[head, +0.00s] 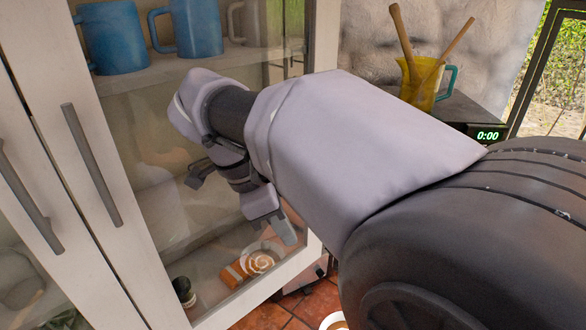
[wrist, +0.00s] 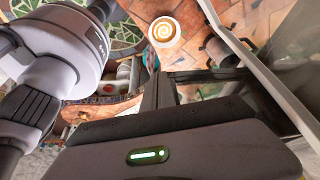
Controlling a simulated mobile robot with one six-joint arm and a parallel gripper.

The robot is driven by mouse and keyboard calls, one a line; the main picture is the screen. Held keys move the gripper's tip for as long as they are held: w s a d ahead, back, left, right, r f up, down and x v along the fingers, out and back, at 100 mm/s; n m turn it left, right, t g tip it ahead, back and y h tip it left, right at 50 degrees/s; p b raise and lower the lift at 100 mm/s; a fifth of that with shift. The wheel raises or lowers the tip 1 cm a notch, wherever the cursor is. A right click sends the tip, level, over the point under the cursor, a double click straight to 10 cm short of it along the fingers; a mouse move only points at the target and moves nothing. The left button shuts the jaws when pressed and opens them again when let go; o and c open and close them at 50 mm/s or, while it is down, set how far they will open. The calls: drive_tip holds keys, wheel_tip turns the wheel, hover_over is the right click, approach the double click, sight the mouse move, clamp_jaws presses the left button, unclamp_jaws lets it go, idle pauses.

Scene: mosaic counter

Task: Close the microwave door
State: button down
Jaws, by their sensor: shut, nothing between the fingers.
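The microwave (head: 462,104) is a dark box at the upper right of the head view, with a green 0:00 display (head: 488,135). My arm hides most of its front. I cannot make out its door or how far it stands open. My gripper (head: 282,228) is in front of the glass cabinet door in the head view, apart from the microwave. In the wrist view my gripper (wrist: 158,80) is shut and empty, with dark fingers together.
A white cabinet (head: 58,130) with glass doors and grey handles fills the left, with blue mugs (head: 112,36) inside. A yellow jug (head: 418,84) with wooden spoons stands on the microwave. A coffee cup (wrist: 164,31) is below, over orange tiles.

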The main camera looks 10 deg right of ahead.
drive_tip(key=d+f, duration=0.7)
drive_tip(key=f, duration=0.1)
drive_tip(key=shift+w, duration=0.3)
